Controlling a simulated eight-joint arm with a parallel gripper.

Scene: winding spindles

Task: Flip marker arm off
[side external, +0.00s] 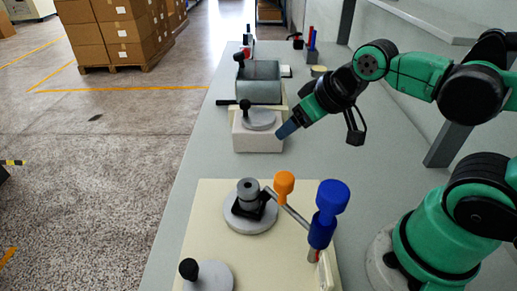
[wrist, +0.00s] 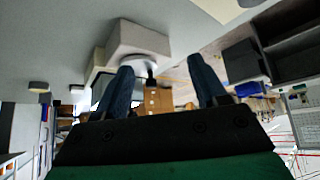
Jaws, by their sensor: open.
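I cannot tell for certain which part is the marker arm. On the cream board (side external: 205,207) in the side view, a thin grey rod (side external: 292,213) slants between a grey spindle (side external: 248,190) and a blue post (side external: 328,215). An orange knob (side external: 284,185) stands at the rod's spindle end. My gripper (side external: 287,130) hangs in the air behind the board, pointing down and left, apart from these parts. In the wrist view my gripper (wrist: 163,80) shows two blue fingers spread apart with nothing between them.
A white block with a grey disc and black handle (side external: 258,138) stands just left of my gripper. Behind it is a grey trough-like holder (side external: 259,82). A black knob on a grey disc (side external: 207,275) is at the board's front left.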

